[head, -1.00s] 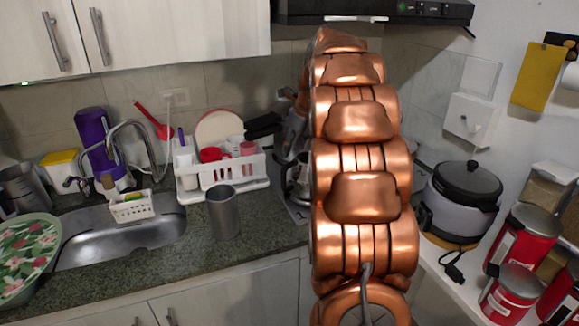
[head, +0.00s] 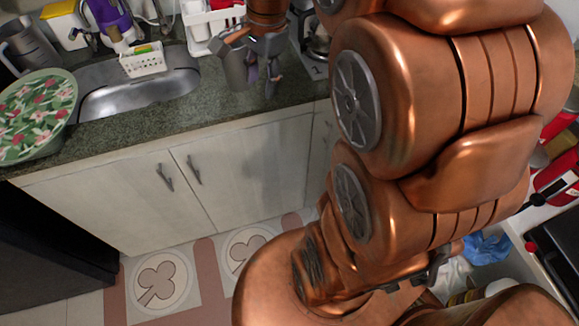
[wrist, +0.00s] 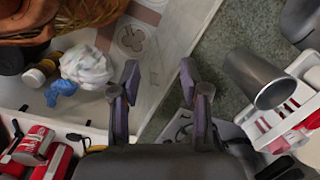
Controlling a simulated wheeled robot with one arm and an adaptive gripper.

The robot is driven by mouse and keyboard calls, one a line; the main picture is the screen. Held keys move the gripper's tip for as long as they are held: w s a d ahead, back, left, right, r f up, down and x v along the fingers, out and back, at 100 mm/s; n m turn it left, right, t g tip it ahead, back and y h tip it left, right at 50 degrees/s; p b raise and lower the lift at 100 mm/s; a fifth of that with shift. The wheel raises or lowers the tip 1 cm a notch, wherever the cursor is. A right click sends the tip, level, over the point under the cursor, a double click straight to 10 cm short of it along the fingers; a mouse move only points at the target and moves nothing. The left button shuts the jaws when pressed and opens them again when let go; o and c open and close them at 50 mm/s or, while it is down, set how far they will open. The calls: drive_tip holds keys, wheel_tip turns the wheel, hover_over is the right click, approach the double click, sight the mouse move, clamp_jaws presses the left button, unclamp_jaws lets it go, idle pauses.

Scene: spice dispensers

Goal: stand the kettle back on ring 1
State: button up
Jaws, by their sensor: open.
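A shiny metal pot with a dark handle, which looks like the kettle (head: 316,42), stands at the back right of the counter in the head view. My arm hides part of it, and I cannot tell whether it sits on a ring. A plate marked "1" (head: 318,71) shows just in front of it. My gripper (head: 256,62) is open and empty, pointing down over the counter to the left of the pot. In the wrist view its two fingers (wrist: 159,78) are spread apart with nothing between them. The kettle is not clearly visible there.
A white dish rack (head: 203,28), the sink (head: 140,90) and a floral bowl (head: 35,115) lie to the left. Red canisters (wrist: 35,145) stand on a side shelf.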

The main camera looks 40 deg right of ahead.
drive_tip(key=s+a+f+n+g, duration=0.1)
drive_tip(key=s+a+f+n, duration=0.1)
drive_tip(key=s+n, duration=0.3)
drive_tip(key=s+a+f+n+g, duration=0.1)
drive_tip(key=s+a+f+n, duration=0.2)
drive_tip(key=s+n, duration=0.3)
drive_tip(key=s+a+f+n+h, duration=0.1)
drive_tip(key=s+a+f+n, duration=0.1)
drive_tip(key=s+n, duration=0.3)
drive_tip(key=s+a, duration=0.1)
drive_tip(key=s, duration=0.2)
drive_tip(key=shift+s+f+g, duration=0.25)
drive_tip(key=shift+s+g, duration=0.15)
drive_tip(key=shift+a, duration=0.1)
